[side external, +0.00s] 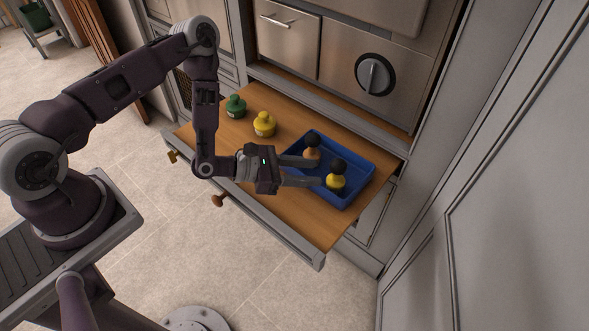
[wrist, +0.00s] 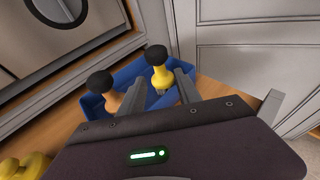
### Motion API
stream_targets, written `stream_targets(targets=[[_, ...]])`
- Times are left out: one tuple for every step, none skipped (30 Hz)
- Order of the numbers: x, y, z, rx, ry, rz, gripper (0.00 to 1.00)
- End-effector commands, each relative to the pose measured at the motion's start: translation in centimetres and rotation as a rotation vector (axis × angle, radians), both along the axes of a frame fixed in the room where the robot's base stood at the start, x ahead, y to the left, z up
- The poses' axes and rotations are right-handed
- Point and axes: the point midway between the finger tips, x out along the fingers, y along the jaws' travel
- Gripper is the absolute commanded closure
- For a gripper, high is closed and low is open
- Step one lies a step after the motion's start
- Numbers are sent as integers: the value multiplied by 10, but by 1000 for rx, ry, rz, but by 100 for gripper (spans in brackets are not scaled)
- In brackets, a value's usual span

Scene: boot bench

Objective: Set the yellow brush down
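The yellow brush (side external: 335,182) has a black round top and stands upright inside the blue tray (side external: 363,184), toward its right part. In the wrist view, the yellow brush (wrist: 161,77) shows between my two fingers, nearer the right one. My gripper (side external: 319,171) is open, its fingers spread and reaching over the tray. The fingertips are close to the yellow brush; I cannot tell whether one touches it. A tan brush (side external: 312,154) with a black top stands in the tray by the far finger, and also shows at left in the wrist view (wrist: 110,99).
The tray sits on a wooden pulled-out drawer (side external: 300,215). A yellow pot (side external: 264,126) and a green pot (side external: 235,108) stand at the left on the wood. The drawer's front right is clear.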

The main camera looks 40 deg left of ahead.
Motion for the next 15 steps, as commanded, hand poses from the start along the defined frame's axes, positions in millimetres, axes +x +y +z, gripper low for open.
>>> stream_targets(targets=[[-8,7,3,2,4,0,60],[-13,11,5,0,3,2,60],[-18,15,7,1,3,2,60],[-21,18,9,2,1,1,60],[-24,20,10,1,1,1,60],[-27,22,11,1,2,0,60],[-28,23,12,1,1,1,60],[-29,24,13,0,0,1,60],[-30,25,13,0,0,1,60],[-31,25,14,0,0,1,60],[-31,25,14,0,0,1,60],[-31,25,14,0,0,1,60],[-31,25,14,0,-2,1,60],[-30,24,16,-2,-6,-4,60],[-26,22,24,-9,-25,-21,60]])
